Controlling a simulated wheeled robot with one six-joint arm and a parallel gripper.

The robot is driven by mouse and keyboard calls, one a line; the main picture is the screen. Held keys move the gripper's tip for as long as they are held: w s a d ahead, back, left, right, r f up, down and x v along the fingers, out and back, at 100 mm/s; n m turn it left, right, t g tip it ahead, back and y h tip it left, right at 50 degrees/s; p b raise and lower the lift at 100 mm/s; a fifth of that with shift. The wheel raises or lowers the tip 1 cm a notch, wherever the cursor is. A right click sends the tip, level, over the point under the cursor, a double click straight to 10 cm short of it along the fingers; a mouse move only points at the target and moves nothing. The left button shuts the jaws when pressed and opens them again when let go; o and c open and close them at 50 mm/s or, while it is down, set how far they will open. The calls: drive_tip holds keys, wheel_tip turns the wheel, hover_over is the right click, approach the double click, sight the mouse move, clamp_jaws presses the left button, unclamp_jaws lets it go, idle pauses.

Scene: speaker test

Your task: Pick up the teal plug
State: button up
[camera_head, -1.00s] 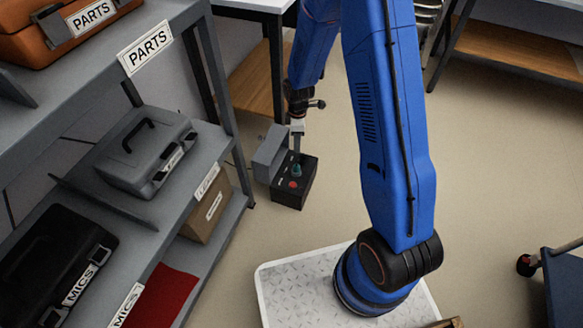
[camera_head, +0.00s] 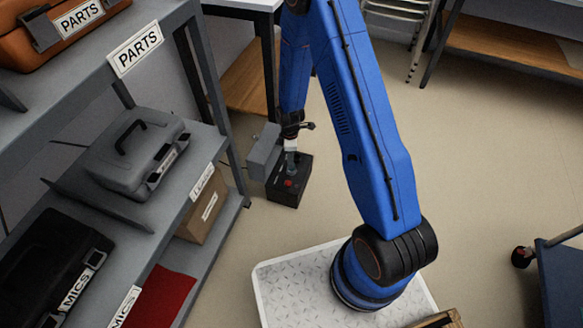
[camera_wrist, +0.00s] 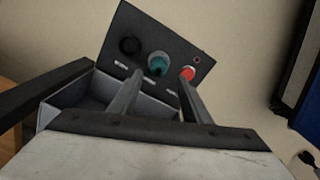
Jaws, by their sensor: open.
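The teal plug (camera_wrist: 158,63) stands on the face of a black box (camera_wrist: 205,68), between a dark round socket or knob (camera_wrist: 129,45) and a red plug or button (camera_wrist: 187,73). My gripper (camera_wrist: 160,78) is open and empty in the wrist view. Its two fingers point at the panel, with the teal plug showing between and just beyond their tips. In the head view my gripper (camera_head: 291,162) is low over the black box (camera_head: 286,198), and the red part (camera_head: 289,183) shows in front. The gripper hides the teal plug there.
A grey open bin (camera_wrist: 85,95) adjoins the black box, also seen in the head view (camera_head: 264,150). Grey shelving (camera_head: 232,212) with cases and a cardboard box (camera_head: 203,207) stands close on the left. The floor (camera_head: 480,170) to the right is open.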

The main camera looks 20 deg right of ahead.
drive_tip(key=shift+d+f, duration=0.2)
drive_tip(key=shift+f, duration=1.35)
drive_tip(key=shift+d+f, duration=0.2)
drive_tip(key=shift+f, duration=1.3)
clamp_jaws()
drive_tip(key=shift+r, duration=0.1)
